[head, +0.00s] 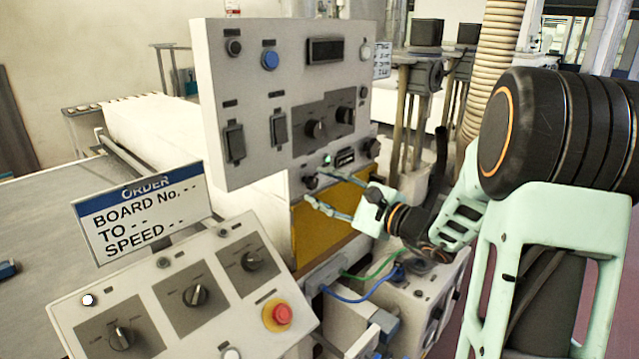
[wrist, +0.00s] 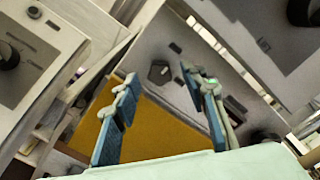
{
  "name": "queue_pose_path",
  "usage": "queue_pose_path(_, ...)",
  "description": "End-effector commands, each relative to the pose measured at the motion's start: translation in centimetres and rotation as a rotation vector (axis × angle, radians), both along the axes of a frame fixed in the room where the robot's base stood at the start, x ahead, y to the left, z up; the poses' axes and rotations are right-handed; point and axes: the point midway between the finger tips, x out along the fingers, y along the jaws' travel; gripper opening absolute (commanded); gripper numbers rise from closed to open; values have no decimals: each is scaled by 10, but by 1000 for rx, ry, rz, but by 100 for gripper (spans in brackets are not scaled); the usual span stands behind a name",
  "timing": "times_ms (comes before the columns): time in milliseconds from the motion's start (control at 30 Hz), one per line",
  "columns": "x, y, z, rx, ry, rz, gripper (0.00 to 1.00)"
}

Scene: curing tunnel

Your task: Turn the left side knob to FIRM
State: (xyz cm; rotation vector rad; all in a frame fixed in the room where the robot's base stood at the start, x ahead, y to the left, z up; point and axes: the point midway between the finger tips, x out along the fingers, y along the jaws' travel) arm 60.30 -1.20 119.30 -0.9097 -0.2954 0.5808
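A small dark knob (head: 311,182) sits at the left end of the narrow side strip below the upright panel. It also shows in the wrist view (wrist: 160,73), on a grey face, between my fingers in the picture. A second dark knob (head: 371,147) is at the strip's right end; it appears at the lower right in the wrist view (wrist: 262,138). My gripper (head: 314,187) is open, its fingertips in front of the left knob. I cannot tell whether they touch it. The FIRM mark and the knob's setting are not readable.
A green light (head: 328,160) and small display (head: 345,157) lie between the two knobs. The upright panel (head: 215,85) overhangs the strip. A yellow plate (head: 325,225) lies below. A sloped console (head: 75,305) with knobs and a red button (head: 281,314) stands front left.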

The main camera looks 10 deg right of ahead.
Motion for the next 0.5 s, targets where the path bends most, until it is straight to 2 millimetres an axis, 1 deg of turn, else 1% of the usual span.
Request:
queue_pose_path(133, 8, 7, 1, 0, 0, 1, 40)
queue_pose_path(433, 10, 7, 0, -1, -1, 0, 40)
queue_pose_path(500, 10, 7, 0, -1, -1, 0, 32)
